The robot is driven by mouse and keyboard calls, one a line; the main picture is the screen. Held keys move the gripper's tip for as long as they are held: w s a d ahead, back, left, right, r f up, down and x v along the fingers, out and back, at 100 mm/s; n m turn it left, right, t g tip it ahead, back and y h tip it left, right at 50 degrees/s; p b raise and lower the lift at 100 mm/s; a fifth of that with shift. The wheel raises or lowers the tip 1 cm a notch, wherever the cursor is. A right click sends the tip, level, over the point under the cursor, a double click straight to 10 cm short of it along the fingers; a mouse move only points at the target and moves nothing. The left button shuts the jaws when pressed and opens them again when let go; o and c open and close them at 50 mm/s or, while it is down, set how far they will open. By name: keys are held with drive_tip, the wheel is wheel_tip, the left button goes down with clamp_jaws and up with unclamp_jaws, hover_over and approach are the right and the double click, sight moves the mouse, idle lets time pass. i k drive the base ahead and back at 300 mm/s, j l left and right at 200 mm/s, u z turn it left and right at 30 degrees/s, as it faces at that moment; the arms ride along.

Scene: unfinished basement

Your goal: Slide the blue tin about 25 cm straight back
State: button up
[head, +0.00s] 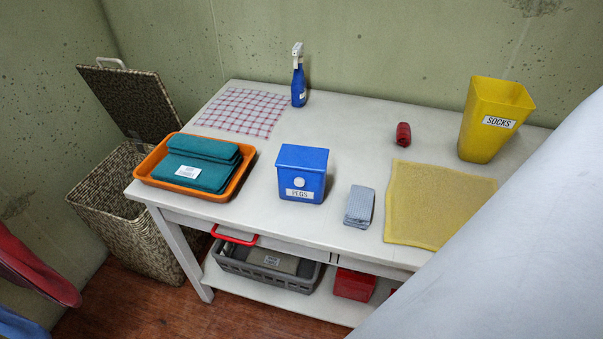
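The blue tin (302,174) is a square box with a lid and a white label reading PEGS. It stands upright near the front edge of the white table (345,130), just right of the orange tray. My gripper is not in view. A large pale part, probably my own arm, covers the lower right corner and hides the table's right end.
An orange tray (251,160) with teal towels is left of the tin. A grey folded cloth (359,206) lies to its right. Behind are a checked cloth (244,111), blue spray bottle (298,82), red roll (403,134) and yellow bin (493,118). A yellow mat (435,205) lies right.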

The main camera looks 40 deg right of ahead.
sight(313, 191)
drive_tip(key=k+l+z, duration=0.1)
drive_tip(key=z, duration=0.3)
drive_tip(key=l+z, duration=0.35)
drive_tip(key=k+l+z, duration=0.15)
drive_tip(key=z, duration=0.25)
